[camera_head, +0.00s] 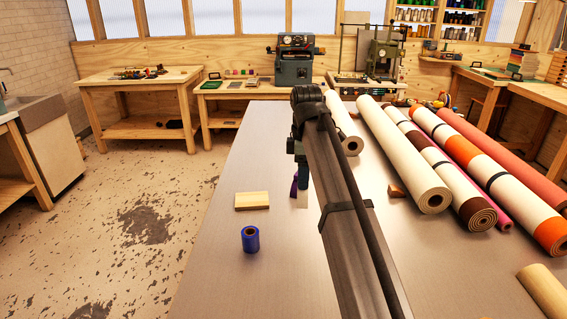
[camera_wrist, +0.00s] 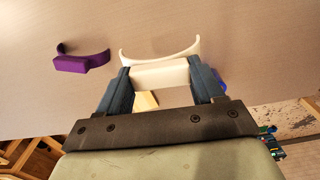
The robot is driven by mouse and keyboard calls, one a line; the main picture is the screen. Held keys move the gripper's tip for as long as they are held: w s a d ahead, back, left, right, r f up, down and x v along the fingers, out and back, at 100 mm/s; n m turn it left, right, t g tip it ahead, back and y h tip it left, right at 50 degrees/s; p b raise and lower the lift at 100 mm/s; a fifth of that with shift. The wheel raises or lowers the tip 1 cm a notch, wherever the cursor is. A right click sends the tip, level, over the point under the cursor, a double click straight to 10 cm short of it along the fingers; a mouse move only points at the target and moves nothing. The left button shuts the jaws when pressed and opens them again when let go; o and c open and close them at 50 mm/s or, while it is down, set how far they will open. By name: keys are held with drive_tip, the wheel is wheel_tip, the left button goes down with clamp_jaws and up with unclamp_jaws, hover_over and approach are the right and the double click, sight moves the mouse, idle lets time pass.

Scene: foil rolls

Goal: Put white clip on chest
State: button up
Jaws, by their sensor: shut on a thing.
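My gripper (camera_wrist: 160,85) is shut on the white clip (camera_wrist: 160,72), with its block between the fingers and its curved part beyond them. A purple clip (camera_wrist: 80,62) is left of the gripper in the wrist view and shows at the arm's edge in the head view (camera_head: 294,188). A pale yellow wooden block (camera_head: 252,201), perhaps the chest, lies on the table left of the gripper. Part of a yellow thing (camera_wrist: 147,100) shows between the fingers.
Several large rolls (camera_head: 405,150) fill the table's right side. The table's front left is clear.

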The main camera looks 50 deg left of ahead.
drive_tip(key=shift+f+n, duration=0.2)
drive_tip(key=shift+n, duration=0.1)
drive_tip(key=shift+f, duration=4.8)
drive_tip(key=shift+f, duration=0.15)
drive_tip(key=o, duration=1.3)
wheel_tip(320, 180, up, 12)
drive_tip(key=shift+r, duration=0.15)
